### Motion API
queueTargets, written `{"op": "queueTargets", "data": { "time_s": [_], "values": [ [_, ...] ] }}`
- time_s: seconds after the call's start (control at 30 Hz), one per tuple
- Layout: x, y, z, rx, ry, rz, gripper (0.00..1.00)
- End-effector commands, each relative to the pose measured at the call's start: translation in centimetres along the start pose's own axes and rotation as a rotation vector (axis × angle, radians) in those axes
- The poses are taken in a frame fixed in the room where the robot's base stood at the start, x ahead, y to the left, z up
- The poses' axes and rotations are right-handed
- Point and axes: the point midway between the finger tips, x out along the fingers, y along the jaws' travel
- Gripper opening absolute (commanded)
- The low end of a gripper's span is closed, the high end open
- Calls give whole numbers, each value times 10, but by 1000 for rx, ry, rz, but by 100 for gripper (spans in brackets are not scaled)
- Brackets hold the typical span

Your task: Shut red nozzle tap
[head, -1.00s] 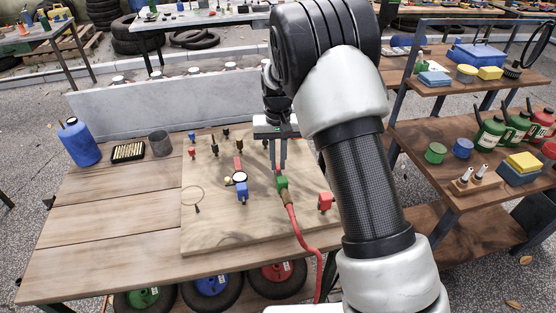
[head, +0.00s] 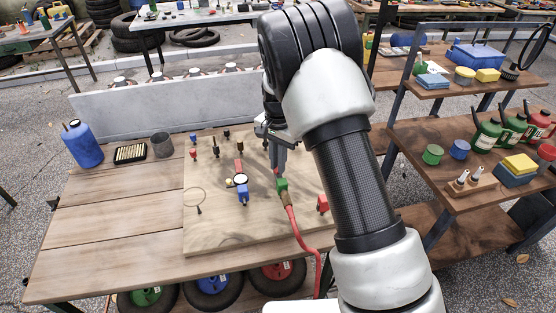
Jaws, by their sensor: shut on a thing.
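My gripper (head: 279,168) points down over the board, just behind the green fitting (head: 282,185) at the end of the red hose. It is shut on the red nozzle tap (head: 276,171), a small red part at the fitting. The fingers hide most of the tap, so its angle is hard to tell. The red hose (head: 299,230) runs from the fitting toward the front edge of the table.
The wooden board (head: 215,235) also carries a gauge with a blue fitting (head: 241,190), a red block (head: 322,203) and several small coloured fittings. A blue bottle (head: 78,145) stands at the left. A shelf cart (head: 450,205) stands at the right.

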Motion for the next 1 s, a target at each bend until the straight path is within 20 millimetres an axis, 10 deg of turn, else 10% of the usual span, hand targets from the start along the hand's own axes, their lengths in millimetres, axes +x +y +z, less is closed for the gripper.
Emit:
{"op": "queueTargets", "data": {
  "time_s": [1.0],
  "values": [
    [0,0,0,709,0,0,0]
  ]
}}
